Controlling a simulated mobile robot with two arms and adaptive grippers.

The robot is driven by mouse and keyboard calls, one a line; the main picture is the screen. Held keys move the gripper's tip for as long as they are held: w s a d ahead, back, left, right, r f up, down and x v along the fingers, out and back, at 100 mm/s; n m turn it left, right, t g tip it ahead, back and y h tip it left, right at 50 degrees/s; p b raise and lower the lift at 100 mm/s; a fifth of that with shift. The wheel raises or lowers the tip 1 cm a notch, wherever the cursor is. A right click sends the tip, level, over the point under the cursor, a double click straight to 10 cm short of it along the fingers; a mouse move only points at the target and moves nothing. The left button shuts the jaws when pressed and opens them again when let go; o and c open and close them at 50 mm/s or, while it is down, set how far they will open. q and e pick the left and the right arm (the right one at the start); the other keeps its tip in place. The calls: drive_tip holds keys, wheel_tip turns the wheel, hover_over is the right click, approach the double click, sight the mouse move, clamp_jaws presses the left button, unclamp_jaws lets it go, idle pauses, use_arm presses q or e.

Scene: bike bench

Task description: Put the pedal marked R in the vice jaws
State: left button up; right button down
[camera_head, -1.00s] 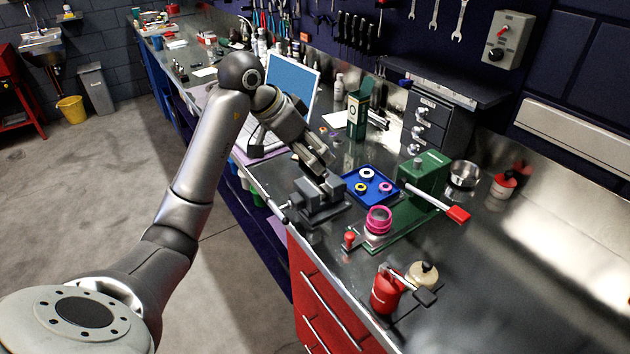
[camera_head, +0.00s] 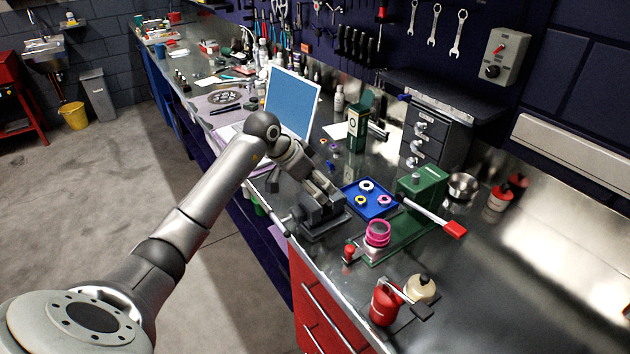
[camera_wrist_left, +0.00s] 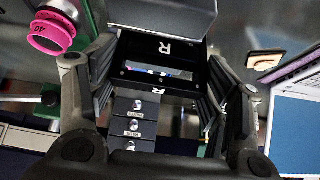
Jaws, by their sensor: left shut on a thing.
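The pedal marked R (camera_wrist_left: 165,72) is a black frame with a white R on it, seen between the fingers in the left wrist view. My left gripper (camera_wrist_left: 163,85) is shut on it. In the head view my left gripper (camera_head: 326,190) is right at the top of the grey bench vice (camera_head: 318,224), near the bench's front edge. The gripper hides the jaw gap and the pedal there. A grey block edge, probably a vice jaw, shows beyond the pedal in the wrist view. I cannot tell whether the pedal is between the jaws. My right gripper is out of view.
A blue tray (camera_head: 376,211) with coloured rings lies just right of the vice. A green press (camera_head: 421,192) with a red-tipped lever and a pink dial (camera_head: 377,233) stand beyond. A laptop (camera_head: 292,103) is behind the arm. A red can (camera_head: 385,303) stands in front.

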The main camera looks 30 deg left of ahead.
use_arm(q)
drive_tip(key=shift+f, duration=0.15)
drive_tip(key=o, duration=1.1)
drive_tip(key=shift+o, duration=0.2)
drive_tip(key=shift+r, duration=0.2)
drive_tip(key=shift+s+a+r, duration=0.1)
drive_tip(key=shift+s+r, duration=0.05)
drive_tip(key=shift+r, duration=0.1)
drive_tip(key=b+v, duration=0.2)
drive_tip(key=v, duration=0.9)
drive_tip(key=shift+r, duration=0.15)
drive_tip(key=shift+s, duration=0.1)
